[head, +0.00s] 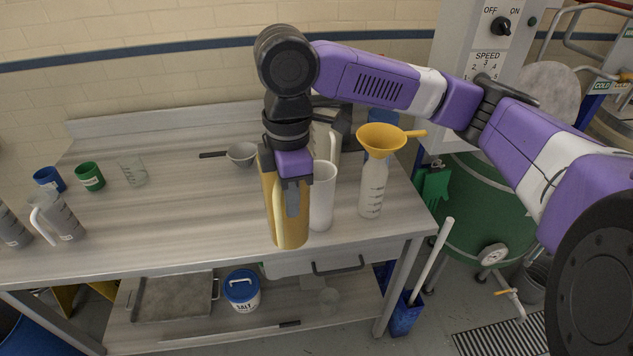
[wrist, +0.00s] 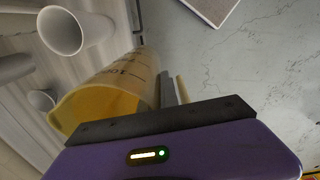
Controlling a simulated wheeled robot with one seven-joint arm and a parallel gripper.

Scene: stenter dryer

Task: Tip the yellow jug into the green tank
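The yellow jug (head: 270,195) is upright at the front edge of the bench, its base overlapping that edge in the head view. My gripper (head: 292,205) points down at the jug's handle side and appears shut on its pale handle; the far finger is hidden. In the wrist view the jug (wrist: 118,88) lies close along my gripper (wrist: 172,85), its wide mouth toward the camera. The green tank (head: 490,215) stands on the floor right of the bench, partly hidden by my arm.
A bottle (head: 372,190) with a yellow funnel (head: 383,139) stands near the bench's right end. A control box (head: 480,50) rises behind the tank. A pale stick (head: 432,260) leans between bench and tank.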

